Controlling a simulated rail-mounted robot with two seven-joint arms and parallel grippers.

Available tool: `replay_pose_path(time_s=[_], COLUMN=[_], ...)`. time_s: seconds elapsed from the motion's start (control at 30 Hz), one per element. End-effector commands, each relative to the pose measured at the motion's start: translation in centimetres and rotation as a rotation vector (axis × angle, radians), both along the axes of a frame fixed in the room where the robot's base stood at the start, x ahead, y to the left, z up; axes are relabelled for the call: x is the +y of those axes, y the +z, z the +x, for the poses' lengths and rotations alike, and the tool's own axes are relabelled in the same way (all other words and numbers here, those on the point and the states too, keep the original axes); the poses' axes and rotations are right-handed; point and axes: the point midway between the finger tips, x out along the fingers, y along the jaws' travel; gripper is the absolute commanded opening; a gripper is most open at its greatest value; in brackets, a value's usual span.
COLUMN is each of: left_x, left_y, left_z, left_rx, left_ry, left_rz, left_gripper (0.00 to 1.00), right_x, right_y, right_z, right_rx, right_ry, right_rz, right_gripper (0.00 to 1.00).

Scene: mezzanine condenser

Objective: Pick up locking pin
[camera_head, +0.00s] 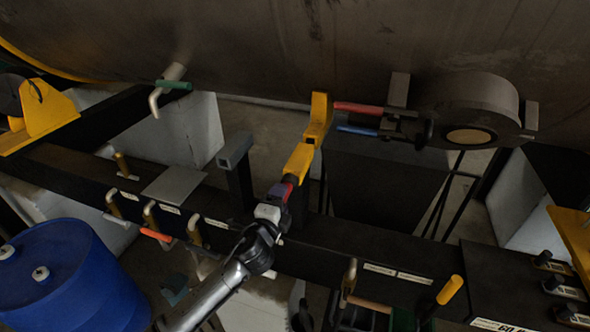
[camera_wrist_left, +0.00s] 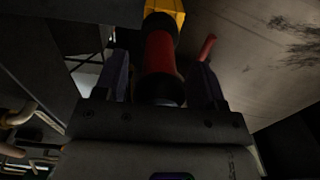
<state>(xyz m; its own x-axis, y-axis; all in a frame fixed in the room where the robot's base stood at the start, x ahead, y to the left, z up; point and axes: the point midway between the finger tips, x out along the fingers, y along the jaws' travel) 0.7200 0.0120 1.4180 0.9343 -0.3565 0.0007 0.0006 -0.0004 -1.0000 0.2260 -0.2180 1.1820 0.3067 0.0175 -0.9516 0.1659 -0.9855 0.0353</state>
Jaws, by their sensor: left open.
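My left gripper (camera_head: 288,186) reaches up from the bottom of the head view to a red grip with a yellow end (camera_head: 298,162). In the left wrist view the red grip (camera_wrist_left: 161,55), with black collars, lies between the two open fingers (camera_wrist_left: 160,82). The fingers stand on either side of it, and it is not clamped. Its yellow end (camera_wrist_left: 166,10) points away from the gripper. I take this red and yellow piece to be the locking pin, but no label confirms it. My right gripper is not seen.
A yellow bracket (camera_head: 319,118) stands just beyond the grip. Red (camera_head: 358,108) and blue (camera_head: 357,130) handles project to its right, below the large tank (camera_head: 280,45). A black beam (camera_head: 350,250) with several handles crosses below. A blue drum (camera_head: 70,280) stands lower left.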

Motion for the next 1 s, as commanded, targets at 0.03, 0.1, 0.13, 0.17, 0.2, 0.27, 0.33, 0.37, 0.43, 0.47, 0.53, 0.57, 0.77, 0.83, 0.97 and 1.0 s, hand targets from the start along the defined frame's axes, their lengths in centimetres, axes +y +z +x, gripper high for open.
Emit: replay_pose_path(time_s=[0.03, 0.1, 0.13, 0.17, 0.2, 0.27, 0.33, 0.37, 0.43, 0.47, 0.53, 0.57, 0.77, 0.83, 0.97, 1.0], left_x=[-0.15, -0.26, -0.30, -0.31, -0.32, -0.32, -0.32, -0.31, -0.31, -0.30, -0.30, -0.30, -0.29, -0.29, -0.29, -0.29], left_y=[0.06, 0.00, -0.01, -0.02, -0.04, -0.06, -0.06, -0.06, -0.05, -0.05, -0.05, -0.05, -0.06, -0.05, -0.06, -0.05], left_z=[0.31, 0.57, 0.65, 0.71, 0.75, 0.78, 0.78, 0.77, 0.77, 0.76, 0.76, 0.76, 0.76, 0.76, 0.76, 0.76], left_rx=[0.001, 0.001, 0.000, 0.000, 0.000, 0.000, 0.000, 0.000, 0.000, 0.000, 0.000, 0.000, 0.000, 0.000, 0.001, 0.001], left_ry=[0.001, 0.000, 0.000, 0.000, 0.000, 0.000, 0.000, 0.000, 0.000, 0.000, 0.000, 0.000, 0.000, 0.000, 0.000, 0.000], left_rz=[0.000, 0.000, 0.000, 0.000, 0.000, 0.000, 0.000, 0.000, 0.000, 0.000, 0.000, 0.000, 0.000, 0.000, 0.000, 0.000], left_gripper=[0.64, 0.64, 0.64, 0.64, 0.64, 0.64, 0.64, 0.64, 0.63, 0.60, 0.53, 0.50, 0.31, 0.25, 0.12, 0.08], right_x=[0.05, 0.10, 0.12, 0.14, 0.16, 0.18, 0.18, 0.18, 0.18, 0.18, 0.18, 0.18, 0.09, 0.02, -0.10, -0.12], right_y=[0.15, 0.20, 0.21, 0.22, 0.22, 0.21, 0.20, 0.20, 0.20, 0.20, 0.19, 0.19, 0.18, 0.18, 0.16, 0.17], right_z=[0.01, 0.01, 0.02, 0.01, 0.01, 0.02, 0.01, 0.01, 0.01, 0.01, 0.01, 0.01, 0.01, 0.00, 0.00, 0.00], right_rx=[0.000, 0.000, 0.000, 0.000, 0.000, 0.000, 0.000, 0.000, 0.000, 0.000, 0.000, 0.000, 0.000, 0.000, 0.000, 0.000], right_ry=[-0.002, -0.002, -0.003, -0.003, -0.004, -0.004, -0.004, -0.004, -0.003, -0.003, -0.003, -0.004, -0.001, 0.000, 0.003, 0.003], right_rz=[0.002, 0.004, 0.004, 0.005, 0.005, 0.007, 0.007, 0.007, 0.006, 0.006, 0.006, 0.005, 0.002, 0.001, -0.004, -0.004], right_gripper=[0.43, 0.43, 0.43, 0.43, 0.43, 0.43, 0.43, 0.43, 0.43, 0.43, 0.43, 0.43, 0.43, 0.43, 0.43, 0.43])
